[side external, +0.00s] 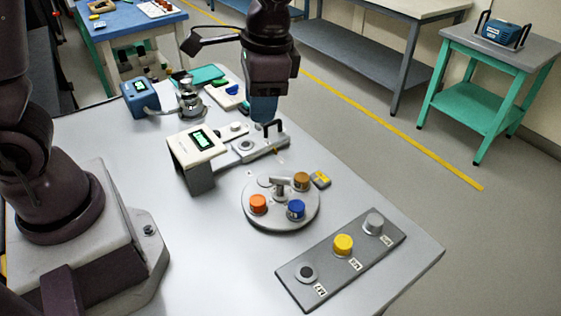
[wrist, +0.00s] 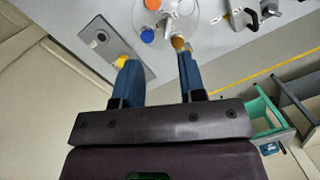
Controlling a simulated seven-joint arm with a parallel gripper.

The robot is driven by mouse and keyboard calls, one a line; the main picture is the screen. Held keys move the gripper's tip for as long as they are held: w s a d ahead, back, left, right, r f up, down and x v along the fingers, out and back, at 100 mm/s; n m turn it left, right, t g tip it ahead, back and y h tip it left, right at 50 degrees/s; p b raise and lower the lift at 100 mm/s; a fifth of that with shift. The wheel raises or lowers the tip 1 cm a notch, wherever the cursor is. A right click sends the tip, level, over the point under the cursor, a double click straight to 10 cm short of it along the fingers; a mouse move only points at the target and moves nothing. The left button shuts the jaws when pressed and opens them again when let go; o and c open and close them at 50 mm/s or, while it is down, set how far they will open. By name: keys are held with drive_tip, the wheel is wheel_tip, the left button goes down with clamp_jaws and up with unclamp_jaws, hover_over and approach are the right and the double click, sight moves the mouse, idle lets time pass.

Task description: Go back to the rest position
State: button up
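My gripper (side external: 263,112) hangs pointing down in the side external view, above the table (side external: 140,215). In the wrist view my gripper (wrist: 157,58) has its two blue fingers apart, with nothing between them. A round plate (side external: 252,216) carries an orange cap (side external: 258,204), a blue cap (side external: 296,209) and a brown cap (side external: 301,181). In the wrist view the brown cap (wrist: 178,42) shows just beyond the right fingertip, and a yellow cap (wrist: 121,61) beside the left one. Contact is not visible.
A grey strip (side external: 325,272) holds the yellow cap (side external: 343,244), a grey cap (side external: 373,222) and an empty-looking round seat (side external: 305,272). A display stand (side external: 195,145) and a black-handled fixture (side external: 262,149) stand behind the plate. A blue instrument (side external: 140,98) stands at back left.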

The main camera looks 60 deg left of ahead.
drive_tip(key=s+a+r+n+t+h, duration=0.1)
drive_tip(key=s+a+r+n+t, duration=0.3)
drive_tip(key=s+r, duration=0.5)
drive_tip(key=s+a+t, duration=0.1)
drive_tip(key=s+t, duration=0.1)
drive_tip(key=s, duration=0.2)
drive_tip(key=shift+a+r+t, duration=0.3)
drive_tip(key=shift+a+r, duration=0.05)
drive_tip(key=shift+a, duration=0.05)
